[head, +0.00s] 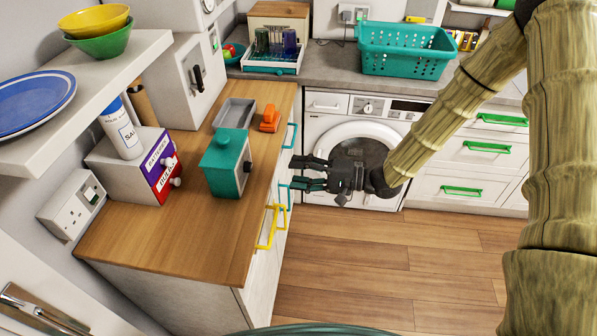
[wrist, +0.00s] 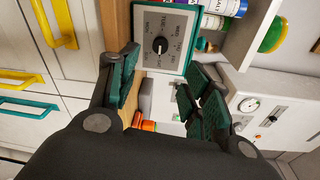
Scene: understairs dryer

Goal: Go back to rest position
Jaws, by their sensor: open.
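My gripper (head: 308,173) is open and empty in the head view. It hangs in the air beside the wooden counter's right edge, in front of the dryer (head: 341,131). My arm comes in from the upper right. In the wrist view my gripper (wrist: 165,90) shows its two green-padded fingers apart, with nothing between them. A teal box with a dial (head: 226,165) stands on the counter to the left of the fingertips, apart from them. Its dial face also shows ahead of the fingers in the wrist view (wrist: 164,38).
The wooden counter (head: 190,236) also holds a grey tray (head: 235,113), an orange object (head: 269,118) and a labelled drawer box (head: 140,165). Yellow handles (head: 267,228) stick out from its front. A teal basket (head: 405,50) stands on the back counter. The floor (head: 400,265) is clear.

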